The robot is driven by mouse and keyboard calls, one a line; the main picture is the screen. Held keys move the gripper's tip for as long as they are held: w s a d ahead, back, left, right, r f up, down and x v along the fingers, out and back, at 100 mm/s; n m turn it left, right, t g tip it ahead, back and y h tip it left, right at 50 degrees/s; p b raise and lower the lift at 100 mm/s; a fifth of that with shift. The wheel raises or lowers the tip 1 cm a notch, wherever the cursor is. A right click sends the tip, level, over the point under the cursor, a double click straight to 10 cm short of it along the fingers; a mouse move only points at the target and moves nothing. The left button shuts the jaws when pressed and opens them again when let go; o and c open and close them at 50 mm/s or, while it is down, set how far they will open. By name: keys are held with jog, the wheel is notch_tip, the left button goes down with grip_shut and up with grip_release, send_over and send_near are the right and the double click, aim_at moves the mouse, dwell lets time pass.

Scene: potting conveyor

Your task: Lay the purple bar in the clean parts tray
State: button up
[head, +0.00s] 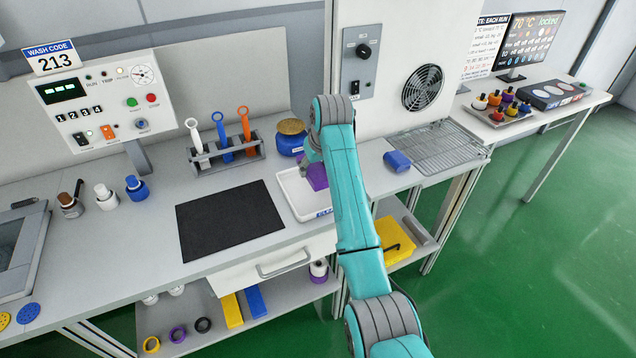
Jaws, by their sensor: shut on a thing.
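The purple bar (316,177) shows in the head view, beside my teal arm and over the white tray. My gripper (311,156) is a small grey shape just above the bar, partly hidden behind my arm, and is shut on the bar. The white tray (292,194) lies on the bench with a label on its front edge; it appears to be the clean parts tray, but I cannot read the label. Its right part is hidden by my arm. I cannot tell whether the bar touches the tray floor.
A black mat (230,220) lies left of the tray. A blue jar (290,144) and a tool rack (226,157) stand behind. A control panel (98,98) stands at the left.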

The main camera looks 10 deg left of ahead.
jog(key=shift+f, duration=2.95)
jog(key=o, duration=1.3)
jog(key=shift+f, duration=0.15)
jog(key=v, duration=1.2)
jog(key=shift+s, duration=0.1)
